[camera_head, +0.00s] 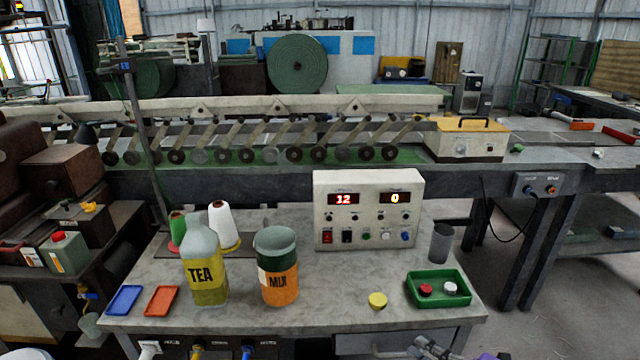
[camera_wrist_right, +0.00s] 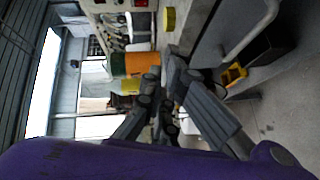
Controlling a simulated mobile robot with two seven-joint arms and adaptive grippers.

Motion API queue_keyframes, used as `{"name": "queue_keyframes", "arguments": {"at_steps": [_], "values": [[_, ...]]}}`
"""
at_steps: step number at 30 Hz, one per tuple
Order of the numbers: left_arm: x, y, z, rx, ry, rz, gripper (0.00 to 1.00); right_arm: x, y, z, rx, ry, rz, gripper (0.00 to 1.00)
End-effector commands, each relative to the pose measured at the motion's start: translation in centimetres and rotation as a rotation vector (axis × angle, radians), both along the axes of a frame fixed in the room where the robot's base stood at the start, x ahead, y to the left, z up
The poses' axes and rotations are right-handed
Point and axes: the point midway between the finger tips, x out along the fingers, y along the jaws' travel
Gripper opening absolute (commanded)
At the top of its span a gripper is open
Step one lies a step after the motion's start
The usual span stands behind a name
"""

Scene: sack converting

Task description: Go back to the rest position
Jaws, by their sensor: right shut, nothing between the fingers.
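My right gripper (camera_head: 430,350) shows only in part at the bottom edge of the head view, in front of the table's front edge and below the green tray. In the right wrist view my right gripper (camera_wrist_right: 161,82) has its dark fingers together with nothing held between them. That view is turned on its side, with the table and its bottles beyond the fingers. My left gripper is not in either view.
The grey table (camera_head: 340,285) carries a TEA bottle (camera_head: 204,265), an orange jar (camera_head: 277,268), a control box (camera_head: 368,210), a yellow lid (camera_head: 377,300), a green tray (camera_head: 438,300) with two lids, and a grey cup (camera_head: 441,243). Blue and red trays (camera_head: 161,301) lie left.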

Motion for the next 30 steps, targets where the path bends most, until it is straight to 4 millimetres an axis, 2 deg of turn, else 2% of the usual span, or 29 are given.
{"name": "queue_keyframes", "arguments": {"at_steps": [2,4,8,11,14,15,18,21,24,26,30], "values": [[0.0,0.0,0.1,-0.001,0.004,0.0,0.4,0.3,0.5,-0.6,0.083,0.092,-0.089,0.0],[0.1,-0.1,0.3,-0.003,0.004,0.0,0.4,-0.6,0.6,-1.9,0.166,0.194,-0.183,0.0],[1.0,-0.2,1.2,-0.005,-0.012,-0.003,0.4,-3.7,0.8,-5.0,0.338,0.395,-0.371,0.0],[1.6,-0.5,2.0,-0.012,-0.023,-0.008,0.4,-7.4,1.0,-7.5,0.481,0.555,-0.527,0.0],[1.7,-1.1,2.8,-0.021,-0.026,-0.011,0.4,-12.7,1.5,-10.0,0.642,0.726,-0.711,0.0],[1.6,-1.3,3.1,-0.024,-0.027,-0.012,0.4,-15.1,1.6,-10.8,0.711,0.792,-0.79,0.0],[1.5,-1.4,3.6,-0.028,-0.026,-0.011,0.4,-21.2,2.2,-12.3,0.857,0.924,-0.967,0.0],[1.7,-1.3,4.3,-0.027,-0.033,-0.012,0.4,-25.8,2.7,-12.9,0.948,0.989,-1.081,0.0],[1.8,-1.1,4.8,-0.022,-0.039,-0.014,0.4,-28.8,2.9,-13.3,0.995,1.016,-1.145,0.0],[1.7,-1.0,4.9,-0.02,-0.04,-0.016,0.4,-30.1,3.0,-13.6,1.003,1.029,-1.17,0.0],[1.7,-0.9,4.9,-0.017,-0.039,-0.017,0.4,-31.3,2.9,-14.0,0.998,1.041,-1.185,0.0]]}}
